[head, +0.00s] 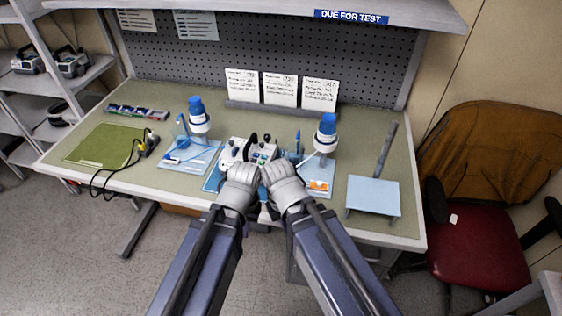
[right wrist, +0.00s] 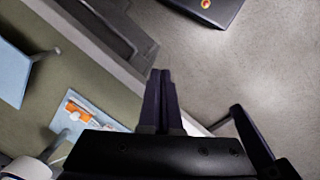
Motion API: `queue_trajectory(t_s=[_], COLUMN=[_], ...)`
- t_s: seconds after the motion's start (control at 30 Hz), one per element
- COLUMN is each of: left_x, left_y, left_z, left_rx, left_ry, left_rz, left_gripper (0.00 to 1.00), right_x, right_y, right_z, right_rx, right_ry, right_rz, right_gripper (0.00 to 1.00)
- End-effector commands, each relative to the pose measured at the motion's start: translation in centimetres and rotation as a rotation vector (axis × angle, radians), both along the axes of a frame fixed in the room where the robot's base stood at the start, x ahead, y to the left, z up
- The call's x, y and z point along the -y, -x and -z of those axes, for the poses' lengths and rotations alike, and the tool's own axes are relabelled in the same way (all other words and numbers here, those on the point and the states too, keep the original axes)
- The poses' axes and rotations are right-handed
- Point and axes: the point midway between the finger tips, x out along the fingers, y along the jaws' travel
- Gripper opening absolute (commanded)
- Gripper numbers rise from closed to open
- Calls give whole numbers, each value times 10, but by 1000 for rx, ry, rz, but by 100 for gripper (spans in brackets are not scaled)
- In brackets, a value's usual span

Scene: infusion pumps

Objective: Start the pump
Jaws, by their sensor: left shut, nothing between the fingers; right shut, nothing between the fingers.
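The pump (head: 256,152), a white unit with small coloured buttons and dark knobs on top, sits on a blue mat near the middle of the bench front. My left gripper (head: 240,172) is at the pump's front left, and my right gripper (head: 277,168) is close beside it at the front right. Both pale grippers partly hide the pump's front, and I cannot tell whether either touches it. In the right wrist view the right gripper's dark fingers (right wrist: 160,98) are together and empty, seen over the bench's front edge.
Blue-capped bottles (head: 199,116) (head: 326,134) stand on either side of the pump. A small blue stand (head: 374,196) is at right. A red chair (head: 478,226) stands beyond the bench.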

Motion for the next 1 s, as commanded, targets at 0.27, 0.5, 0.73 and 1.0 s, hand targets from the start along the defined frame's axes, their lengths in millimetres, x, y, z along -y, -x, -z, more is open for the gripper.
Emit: queue_trajectory(t_s=[0.27,0.5,0.73,1.0], left_x=[0,0,0,0], left_y=[0,0,0,0], left_z=[0,-14,-36,-48], left_rx=[0,0,0,0], left_ry=[0,0,0,0], left_rz=[0,0,1,2], left_gripper=[0,0,0,0], right_x=[0,-24,-57,-56], right_y=[0,-49,-163,-245], right_z=[0,-13,-57,-105], right_rx=[0,67,274,457], right_ry=[0,-157,-505,-730], right_rz=[0,21,116,230], right_gripper=[0,0,0,0])
